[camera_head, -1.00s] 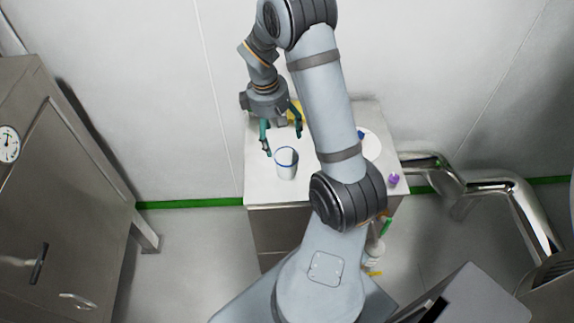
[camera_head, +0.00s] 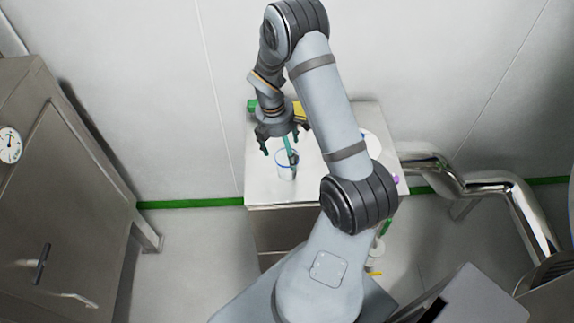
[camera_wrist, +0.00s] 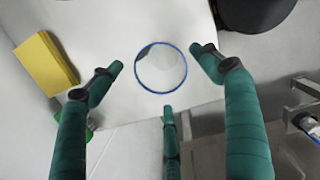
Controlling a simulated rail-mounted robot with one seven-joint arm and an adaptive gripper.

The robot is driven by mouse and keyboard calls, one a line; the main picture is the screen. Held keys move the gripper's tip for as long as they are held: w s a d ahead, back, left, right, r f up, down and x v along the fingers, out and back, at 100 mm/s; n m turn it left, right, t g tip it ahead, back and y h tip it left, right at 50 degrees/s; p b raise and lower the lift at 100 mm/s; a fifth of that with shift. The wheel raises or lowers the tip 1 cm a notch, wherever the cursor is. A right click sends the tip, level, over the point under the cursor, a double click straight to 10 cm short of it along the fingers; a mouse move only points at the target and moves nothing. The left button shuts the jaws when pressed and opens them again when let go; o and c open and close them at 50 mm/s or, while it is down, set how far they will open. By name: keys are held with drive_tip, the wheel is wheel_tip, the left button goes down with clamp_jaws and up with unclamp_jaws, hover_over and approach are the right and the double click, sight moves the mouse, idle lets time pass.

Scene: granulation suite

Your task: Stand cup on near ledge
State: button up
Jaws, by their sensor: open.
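A clear or whitish cup (camera_head: 287,171) with a blue rim stands upright on the white top of a cabinet (camera_head: 262,191), near its front edge. My gripper (camera_head: 285,151) has several dark and teal fingers and points down just above the cup. One teal finger overlaps the cup's rim in the head view. In the wrist view the cup (camera_wrist: 161,68) shows as a blue ring between the spread fingertips (camera_wrist: 158,75), with gaps to the two upper ones. The gripper is open and holds nothing. I cannot tell which surface is the near ledge.
A yellow block (camera_wrist: 45,62) lies left of the cup in the wrist view. A white round item (camera_head: 373,143) and a purple object (camera_head: 396,180) are at the cabinet's right, partly behind my arm. Shiny pipes (camera_head: 490,185) run on the right. A steel cabinet (camera_head: 60,190) stands left.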

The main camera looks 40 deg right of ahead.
drive_tip(key=shift+s+d+f, duration=0.15)
drive_tip(key=shift+s+f, duration=0.05)
drive_tip(key=shift+f, duration=0.45)
drive_tip(key=shift+s+d+f, duration=0.15)
drive_tip(key=shift+f, duration=0.45)
drive_tip(key=shift+w+f, duration=0.1)
drive_tip(key=shift+f, duration=0.45)
drive_tip(key=shift+c, duration=1)
drive_tip(key=c, duration=1)
drive_tip(key=shift+c, duration=0.2)
drive_tip(key=shift+r, duration=0.1)
